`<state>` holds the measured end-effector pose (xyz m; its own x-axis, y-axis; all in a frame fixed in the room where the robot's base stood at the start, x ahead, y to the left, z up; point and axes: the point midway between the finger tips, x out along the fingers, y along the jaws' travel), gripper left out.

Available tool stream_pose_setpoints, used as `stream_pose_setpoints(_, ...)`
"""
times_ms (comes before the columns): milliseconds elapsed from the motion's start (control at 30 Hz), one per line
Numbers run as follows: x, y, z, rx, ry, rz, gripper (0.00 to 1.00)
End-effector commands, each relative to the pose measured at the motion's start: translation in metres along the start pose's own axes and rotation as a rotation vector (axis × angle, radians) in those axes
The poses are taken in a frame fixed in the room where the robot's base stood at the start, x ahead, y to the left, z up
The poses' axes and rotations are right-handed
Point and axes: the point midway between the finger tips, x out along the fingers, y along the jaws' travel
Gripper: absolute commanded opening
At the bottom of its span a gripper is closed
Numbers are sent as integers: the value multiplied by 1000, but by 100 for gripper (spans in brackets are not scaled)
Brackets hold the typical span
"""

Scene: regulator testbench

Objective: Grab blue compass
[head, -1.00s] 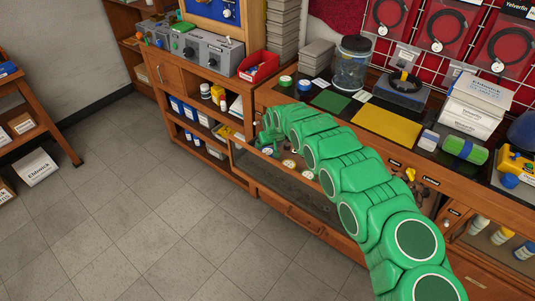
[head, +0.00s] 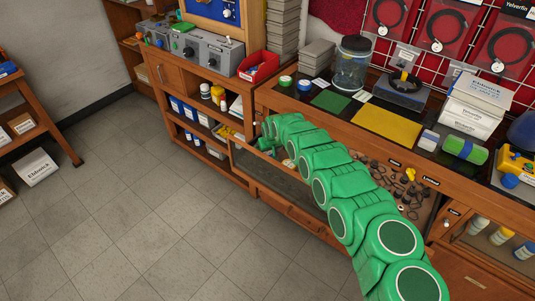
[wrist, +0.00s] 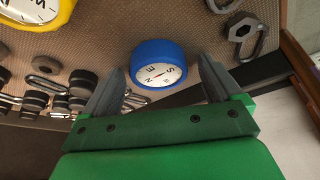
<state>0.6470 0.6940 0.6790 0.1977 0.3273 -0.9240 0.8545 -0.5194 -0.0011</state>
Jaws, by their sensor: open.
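The blue compass (wrist: 159,64), with a white dial, lies on the brown textured floor of the drawer in the wrist view. My gripper (wrist: 160,78) is open, with one grey finger on the compass's left and one on its right. The compass sits at the fingertips, between them in the picture; I cannot tell whether they touch it. In the head view my green arm reaches over the open drawer (head: 258,168), and the compass and fingers are hidden.
A yellow compass (wrist: 35,10) lies to the left in the wrist view. Dark weights (wrist: 78,83) and metal links lie near the left finger. A hexagonal nut piece (wrist: 243,30) is to the right, near the drawer's wooden wall (wrist: 300,62).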

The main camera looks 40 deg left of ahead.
Motion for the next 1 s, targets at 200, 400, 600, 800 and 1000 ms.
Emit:
stream_pose_setpoints(200, 0, 0, 0, 0, 0, 1, 87)
stream_pose_setpoints(400, -1, 0, 0, 0, 1, 1, 57)
stream_pose_setpoints(600, -1, 0, 0, 0, 1, 1, 31)
stream_pose_setpoints(800, -1, 0, -1, 0, 1, 1, 31)
stream_pose_setpoints(1000, -8, 1, -4, 0, 1, 1, 31)
